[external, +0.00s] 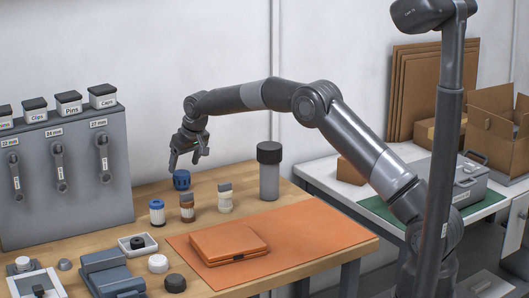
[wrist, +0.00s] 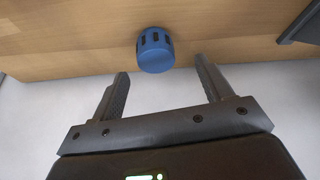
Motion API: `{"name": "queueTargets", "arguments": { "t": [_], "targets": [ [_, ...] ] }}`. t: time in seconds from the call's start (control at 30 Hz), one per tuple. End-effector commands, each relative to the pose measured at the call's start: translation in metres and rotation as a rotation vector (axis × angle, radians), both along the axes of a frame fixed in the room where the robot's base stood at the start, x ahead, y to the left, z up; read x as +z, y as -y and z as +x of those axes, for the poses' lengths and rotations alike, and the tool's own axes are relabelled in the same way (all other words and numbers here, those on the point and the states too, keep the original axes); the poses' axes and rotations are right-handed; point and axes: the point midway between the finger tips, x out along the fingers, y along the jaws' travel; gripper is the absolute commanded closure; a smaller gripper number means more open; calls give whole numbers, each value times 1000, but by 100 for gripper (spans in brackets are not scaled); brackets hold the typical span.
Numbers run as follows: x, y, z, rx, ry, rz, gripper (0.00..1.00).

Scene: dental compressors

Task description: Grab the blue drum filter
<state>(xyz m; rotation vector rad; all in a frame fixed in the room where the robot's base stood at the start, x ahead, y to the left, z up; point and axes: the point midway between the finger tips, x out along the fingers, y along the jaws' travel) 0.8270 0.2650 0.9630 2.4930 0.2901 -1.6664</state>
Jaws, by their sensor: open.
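The blue drum filter (external: 182,180) is a short blue cylinder with dark slots around its side. It stands on the wooden table (external: 330,238), towards the back. My gripper (external: 187,160) is just above it in the external view, fingers pointing down, open and empty. In the wrist view the drum filter (wrist: 155,50) lies just beyond the fingertips of my gripper (wrist: 160,72), roughly centred between them. The fingers do not appear to touch it.
Small jars, one with a blue lid (external: 157,212), one brown (external: 187,207) and one beige (external: 225,198), stand close in front. A tall grey cylinder (external: 269,175) is to the right. A grey tool panel (external: 62,180) is at left. An orange mat (external: 310,225) carries an orange case (external: 228,243).

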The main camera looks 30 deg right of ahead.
Motion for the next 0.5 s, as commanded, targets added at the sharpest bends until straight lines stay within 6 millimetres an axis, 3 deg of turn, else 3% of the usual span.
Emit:
{"name": "queueTargets", "arguments": {
  "t": [0.5],
  "targets": [
    [-49, 3, 25, 0, -1, 0, 28]
  ]
}}
